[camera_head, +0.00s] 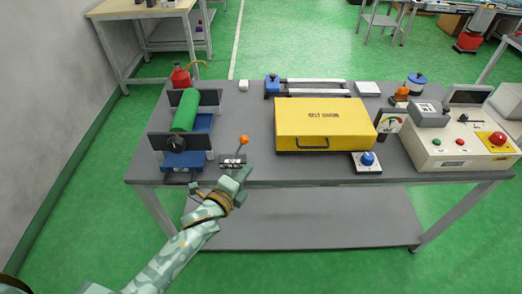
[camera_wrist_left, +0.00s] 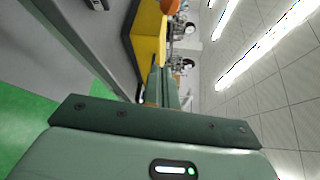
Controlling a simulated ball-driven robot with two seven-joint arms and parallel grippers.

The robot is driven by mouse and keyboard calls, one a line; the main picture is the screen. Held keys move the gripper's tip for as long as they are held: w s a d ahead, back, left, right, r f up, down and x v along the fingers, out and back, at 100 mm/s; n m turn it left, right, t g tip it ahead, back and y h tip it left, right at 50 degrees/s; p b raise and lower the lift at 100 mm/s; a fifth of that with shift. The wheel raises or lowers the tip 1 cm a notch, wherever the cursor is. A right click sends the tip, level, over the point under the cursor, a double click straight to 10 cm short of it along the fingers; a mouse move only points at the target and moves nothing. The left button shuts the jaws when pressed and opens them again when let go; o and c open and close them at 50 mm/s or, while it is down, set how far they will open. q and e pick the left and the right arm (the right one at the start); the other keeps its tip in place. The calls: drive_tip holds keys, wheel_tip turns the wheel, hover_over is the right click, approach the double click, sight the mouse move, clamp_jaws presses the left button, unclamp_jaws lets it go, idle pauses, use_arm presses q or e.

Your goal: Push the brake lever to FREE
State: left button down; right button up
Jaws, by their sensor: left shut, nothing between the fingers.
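The brake lever with its orange ball knob (camera_head: 243,140) stands up from a small labelled base (camera_head: 231,161) near the front edge of the grey table. The lever leans slightly right. My left gripper (camera_head: 245,171) is shut and empty, just in front and to the right of that base, below the knob in the picture. In the left wrist view my shut fingers (camera_wrist_left: 165,88) point towards the orange knob (camera_wrist_left: 170,6), which shows cut off at the top edge. I cannot read the lever's labels. My right gripper is not in view.
A yellow cover box (camera_head: 320,123) stands right of the lever. A green roller (camera_head: 186,111) on a blue stand is to the left. A blue knob box (camera_head: 367,162) and a control panel with a red button (camera_head: 497,138) are further right. The table between lever and yellow box is clear.

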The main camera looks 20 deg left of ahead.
sight(239, 148)
use_arm(q)
drive_tip(key=shift+f, duration=0.1)
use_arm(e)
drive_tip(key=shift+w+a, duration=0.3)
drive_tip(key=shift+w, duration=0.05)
use_arm(q)
drive_tip(key=shift+w, duration=0.1)
